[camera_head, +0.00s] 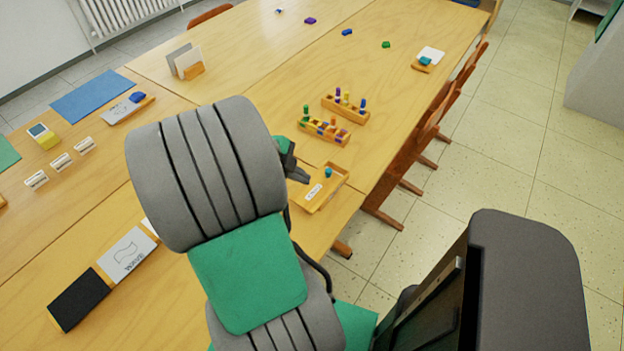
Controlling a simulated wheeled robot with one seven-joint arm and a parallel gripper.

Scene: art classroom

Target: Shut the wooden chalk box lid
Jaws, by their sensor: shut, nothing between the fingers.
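A low wooden box (330,196) with a white label and a small teal piece sits near the right edge of the table. It looks like the chalk box, but its label is too small to read surely. I cannot clearly make out its lid or how far it is open. My gripper (302,178) is shut and empty, at the box's left side in the picture. I cannot tell whether it touches the box. My grey arm hides the table to the left of the gripper.
Two wooden racks (345,108) (312,128) with coloured pegs stand just beyond the box. Chairs (430,125) line the table's right side. Cards, a blue mat (92,96) and a black pad (78,299) lie left.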

